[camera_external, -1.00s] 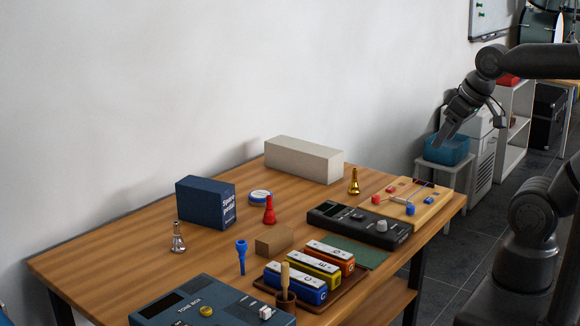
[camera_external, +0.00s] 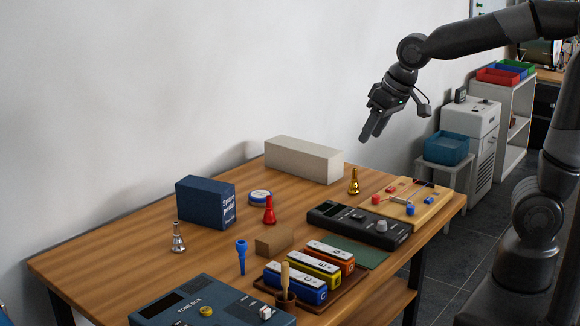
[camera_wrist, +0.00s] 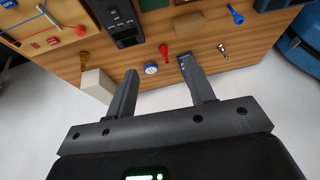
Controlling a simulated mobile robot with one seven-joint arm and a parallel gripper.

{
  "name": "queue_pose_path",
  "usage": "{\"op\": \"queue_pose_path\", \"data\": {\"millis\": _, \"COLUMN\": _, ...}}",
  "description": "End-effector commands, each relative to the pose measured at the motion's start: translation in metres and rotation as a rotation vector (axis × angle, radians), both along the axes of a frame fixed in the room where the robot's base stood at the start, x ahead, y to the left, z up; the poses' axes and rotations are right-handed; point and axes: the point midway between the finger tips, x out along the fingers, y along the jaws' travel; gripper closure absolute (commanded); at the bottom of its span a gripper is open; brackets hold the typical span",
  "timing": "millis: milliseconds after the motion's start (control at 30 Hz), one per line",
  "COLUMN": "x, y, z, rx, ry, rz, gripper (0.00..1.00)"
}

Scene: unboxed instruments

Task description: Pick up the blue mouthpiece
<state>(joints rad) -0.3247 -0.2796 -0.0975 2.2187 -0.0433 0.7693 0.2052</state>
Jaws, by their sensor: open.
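The blue mouthpiece (camera_external: 241,256) stands upright, cup end up, near the middle of the table, behind the blue tone box and left of a small brown block. In the wrist view the blue mouthpiece (camera_wrist: 235,14) is near the top, beyond the fingers. My gripper (camera_external: 369,136) is open and empty, high above the far right part of the table and well away from the mouthpiece. Its two fingers (camera_wrist: 160,78) are spread apart in the wrist view with nothing between their tips but table and small items farther off.
A red mouthpiece (camera_external: 269,211), a silver one (camera_external: 178,238) and a gold one (camera_external: 354,182) also stand on the table (camera_external: 130,262). The brown block (camera_external: 274,241), tone box (camera_external: 200,305), colored pedals (camera_external: 313,270), black device (camera_external: 358,224) and white block (camera_external: 304,160) are nearby.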

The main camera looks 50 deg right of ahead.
Motion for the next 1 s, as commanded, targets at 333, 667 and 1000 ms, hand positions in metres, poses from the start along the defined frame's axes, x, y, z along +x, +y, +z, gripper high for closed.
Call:
{"op": "queue_pose_path", "data": {"millis": 333, "x": 0.084, "y": 0.1, "z": -0.049, "rx": -0.016, "ry": 0.036, "rz": 0.047, "gripper": 0.51}}
{"op": "queue_pose_path", "data": {"millis": 667, "x": 0.129, "y": 0.209, "z": -0.12, "rx": -0.058, "ry": 0.037, "rz": 0.097, "gripper": 0.51}}
{"op": "queue_pose_path", "data": {"millis": 1000, "x": 0.14, "y": 0.255, "z": -0.158, "rx": -0.077, "ry": 0.026, "rz": 0.119, "gripper": 0.51}}
